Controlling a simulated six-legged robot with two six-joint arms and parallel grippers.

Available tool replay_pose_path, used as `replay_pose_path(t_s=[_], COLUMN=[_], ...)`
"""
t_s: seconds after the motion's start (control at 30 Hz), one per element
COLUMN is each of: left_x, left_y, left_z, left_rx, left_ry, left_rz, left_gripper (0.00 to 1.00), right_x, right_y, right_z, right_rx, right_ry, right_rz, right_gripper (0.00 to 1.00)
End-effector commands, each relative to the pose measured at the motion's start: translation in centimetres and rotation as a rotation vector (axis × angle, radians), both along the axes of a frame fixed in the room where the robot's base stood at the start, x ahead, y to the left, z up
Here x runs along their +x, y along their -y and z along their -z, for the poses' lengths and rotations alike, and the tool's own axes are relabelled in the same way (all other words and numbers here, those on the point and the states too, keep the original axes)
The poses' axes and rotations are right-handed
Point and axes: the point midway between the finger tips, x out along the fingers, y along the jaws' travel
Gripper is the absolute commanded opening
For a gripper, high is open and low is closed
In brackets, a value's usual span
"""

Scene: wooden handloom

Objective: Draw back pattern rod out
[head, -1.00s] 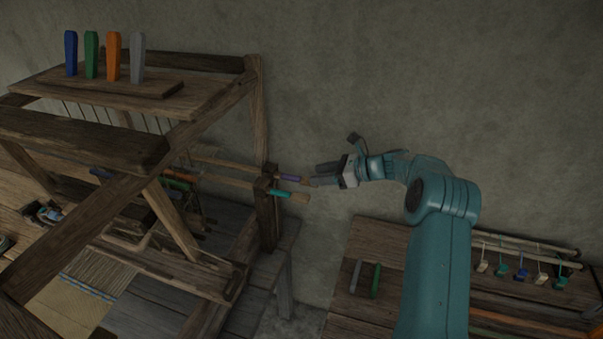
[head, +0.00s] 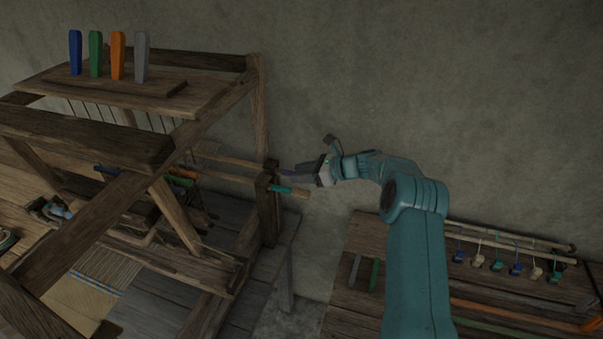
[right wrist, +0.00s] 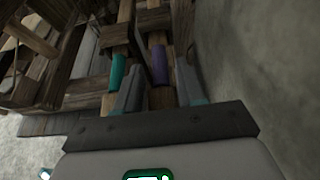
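The back pattern rod, with a purple band (head: 287,173) and a wooden end, sticks out of the loom's right post. In the right wrist view its purple band (right wrist: 160,66) lies ahead, with the wooden end between my fingers. A second rod with a teal band (head: 281,189) sticks out in front of it; its teal band (right wrist: 117,72) also shows in the right wrist view, outside my left-hand finger. My right gripper (head: 296,171) is around the purple rod's end. Its fingers (right wrist: 158,86) are apart, with gaps seen beside the rod. My left gripper is out of view.
The wooden loom frame (head: 262,110) fills the left, with blue, green, orange and grey pegs on its top shelf (head: 50,78). A low bench (head: 340,300) at the right holds small hanging pieces and rods. The grey wall stands close behind my right arm.

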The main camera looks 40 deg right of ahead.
Motion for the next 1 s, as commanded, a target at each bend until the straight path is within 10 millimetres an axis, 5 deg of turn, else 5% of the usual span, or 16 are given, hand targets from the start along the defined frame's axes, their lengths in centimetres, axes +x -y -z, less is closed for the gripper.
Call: replay_pose_path(t_s=[0.27,0.7,1.0], left_x=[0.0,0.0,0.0], left_y=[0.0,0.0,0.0], left_z=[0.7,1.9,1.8], left_rx=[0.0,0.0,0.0], left_ry=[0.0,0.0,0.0], left_rz=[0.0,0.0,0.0], left_gripper=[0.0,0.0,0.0], right_x=[-2.8,-14.4,-20.4], right_y=[1.4,7.5,10.4], right_z=[0.3,0.2,0.2], right_rx=[0.001,0.002,0.003], right_ry=[-0.004,-0.005,-0.005], right_rz=[0.001,0.004,0.0], right_gripper=[0.0,0.0,0.0])
